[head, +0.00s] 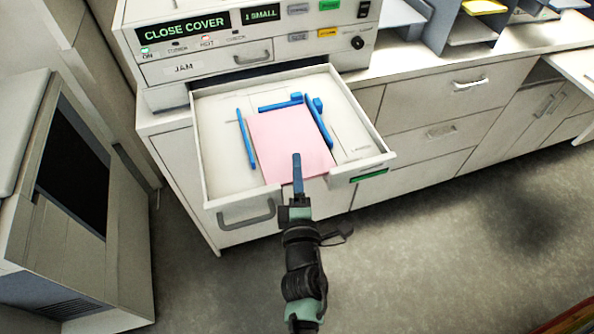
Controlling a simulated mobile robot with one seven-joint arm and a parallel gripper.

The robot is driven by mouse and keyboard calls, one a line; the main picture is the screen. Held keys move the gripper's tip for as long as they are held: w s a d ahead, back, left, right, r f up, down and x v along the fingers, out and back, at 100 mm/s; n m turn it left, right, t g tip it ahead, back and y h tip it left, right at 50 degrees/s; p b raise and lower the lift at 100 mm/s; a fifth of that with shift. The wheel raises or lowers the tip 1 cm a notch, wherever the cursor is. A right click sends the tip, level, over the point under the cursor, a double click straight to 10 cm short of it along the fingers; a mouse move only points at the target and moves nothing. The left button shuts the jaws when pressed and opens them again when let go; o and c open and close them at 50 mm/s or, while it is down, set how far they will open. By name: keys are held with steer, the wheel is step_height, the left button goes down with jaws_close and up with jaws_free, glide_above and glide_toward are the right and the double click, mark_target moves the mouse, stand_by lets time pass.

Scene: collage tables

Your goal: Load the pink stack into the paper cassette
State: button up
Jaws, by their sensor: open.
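The pink stack (285,140) lies flat in the pulled-out paper cassette (208,180) of the machine. Blue guides stand around it: one along its left side (246,139), one at its back (280,103) and one at its right (319,122). My gripper (297,160) is open and appears over the stack's front edge, hiding a small part of it. It seems to hold nothing. I cannot tell whether its fingertips touch the paper.
The machine (245,40) above the cassette shows "CLOSE COVER" and "1 SMALL", with "JAM" on a lower panel. A grey cabinet with a dark front (75,165) stands at left. Closed drawers (440,130) line the right.

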steer(key=s+b, duration=0.2)
steer(key=s, duration=1.1)
steer(key=shift+d, duration=0.35)
